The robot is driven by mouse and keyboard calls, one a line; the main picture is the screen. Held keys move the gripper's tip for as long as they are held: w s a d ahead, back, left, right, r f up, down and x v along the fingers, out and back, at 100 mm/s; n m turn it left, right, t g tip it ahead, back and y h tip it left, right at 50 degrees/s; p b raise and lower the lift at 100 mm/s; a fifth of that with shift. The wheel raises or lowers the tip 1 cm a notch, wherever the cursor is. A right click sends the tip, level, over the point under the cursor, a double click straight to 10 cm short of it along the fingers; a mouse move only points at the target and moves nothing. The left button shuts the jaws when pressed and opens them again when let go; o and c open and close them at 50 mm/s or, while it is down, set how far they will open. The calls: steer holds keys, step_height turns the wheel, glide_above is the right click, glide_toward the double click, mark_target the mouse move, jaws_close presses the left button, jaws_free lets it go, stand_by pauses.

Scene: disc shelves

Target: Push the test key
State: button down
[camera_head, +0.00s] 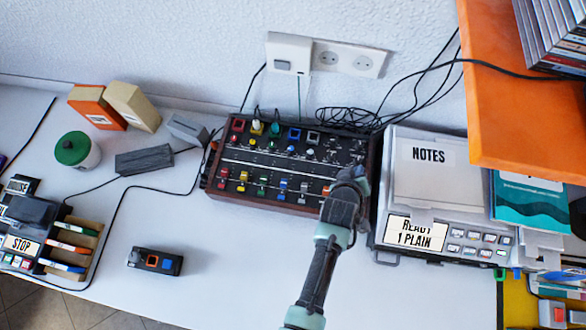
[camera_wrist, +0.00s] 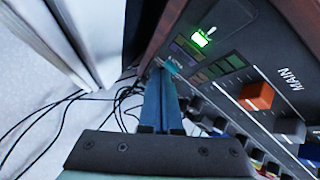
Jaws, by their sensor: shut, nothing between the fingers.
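My gripper (camera_head: 352,180) is over the right end of a dark mixer-like console (camera_head: 262,163) with wooden sides and coloured knobs. In the wrist view, my gripper (camera_wrist: 167,72) has its blue fingers shut together and empty. The fingertips are at the console's panel edge, close to small dark keys (camera_wrist: 207,72) below a lit green indicator (camera_wrist: 201,38). I cannot tell whether the tips touch a key. No label reading "test" is legible, so I cannot tell which key is the test key. My gripper hides the console's right end in the head view.
Right of the console stands a grey device with a "READY 1 PLAIN" display (camera_head: 415,233) and several keys, with a NOTES sheet (camera_head: 428,165) behind. An orange shelf (camera_head: 500,110) overhangs at upper right. Black cables (camera_head: 345,117) lie behind. The white table front is largely free.

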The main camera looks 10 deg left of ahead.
steer(key=shift+f, duration=0.2)
steer(key=shift+r+p, duration=0.65)
steer(key=shift+r, duration=0.15)
step_height(320, 180, up, 6)
steer(key=p, duration=0.5)
steer(key=shift+p, duration=0.3)
